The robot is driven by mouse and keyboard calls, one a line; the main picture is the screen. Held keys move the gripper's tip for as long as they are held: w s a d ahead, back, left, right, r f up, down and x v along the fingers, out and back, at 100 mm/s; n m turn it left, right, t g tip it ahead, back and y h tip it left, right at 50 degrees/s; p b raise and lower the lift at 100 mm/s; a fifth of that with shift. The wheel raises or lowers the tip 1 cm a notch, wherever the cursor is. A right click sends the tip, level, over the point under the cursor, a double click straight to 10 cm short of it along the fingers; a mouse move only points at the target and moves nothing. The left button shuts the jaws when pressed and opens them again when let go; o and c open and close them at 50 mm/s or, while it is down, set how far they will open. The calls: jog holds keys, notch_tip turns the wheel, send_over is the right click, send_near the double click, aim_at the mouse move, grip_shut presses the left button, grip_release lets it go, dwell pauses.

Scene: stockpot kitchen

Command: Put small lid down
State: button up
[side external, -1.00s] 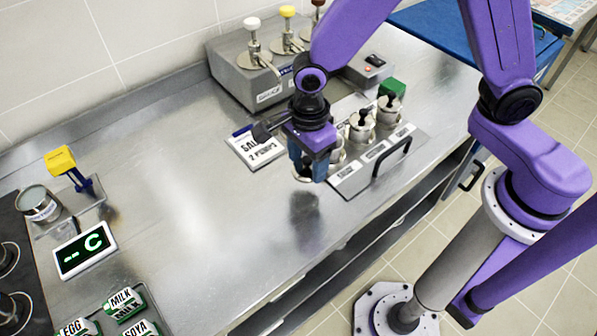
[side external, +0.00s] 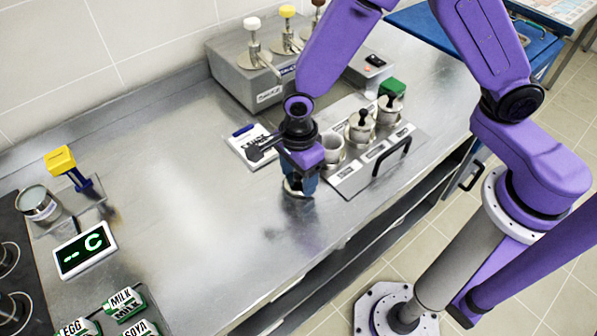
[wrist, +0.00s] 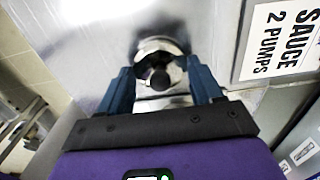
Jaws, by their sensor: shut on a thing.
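My gripper (side external: 301,178) is shut on the small lid (side external: 292,190), a round metal disc, low over the steel counter (side external: 190,215). I cannot tell whether the lid touches the counter. In the wrist view, the lid (wrist: 155,46) with its dark round knob lies between the two blue fingers of my gripper (wrist: 161,75). In the side view the fingers hide part of the lid. To the right of my gripper stands an open metal pot (side external: 332,147) without a lid.
Two lidded pots (side external: 361,124) with black knobs stand in the holder with a black handle (side external: 392,158). A sauce card (side external: 252,143) lies behind my gripper. A pump dispenser (side external: 250,85) stands at the back. Bare counter lies to the left, before the scale display (side external: 84,250).

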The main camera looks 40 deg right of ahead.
jog(key=o, duration=1)
jog(key=shift+f, duration=0.1)
notch_tip(320, 180, up, 12)
jog(key=shift+r, duration=0.2)
jog(key=shift+s+d+r+n, duration=0.85)
jog(key=shift+s+d+n, duration=2.3)
jog(key=shift+n, duration=1.95)
jog(key=shift+s+d+r+n, duration=0.8)
jog(key=shift+s+d+n, duration=2.3)
jog(key=shift+n, duration=2)
jog(key=shift+s+d+r+n, duration=0.85)
jog(key=shift+s+d+n, duration=2.3)
jog(key=shift+n, duration=1.95)
jog(key=shift+w, duration=0.1)
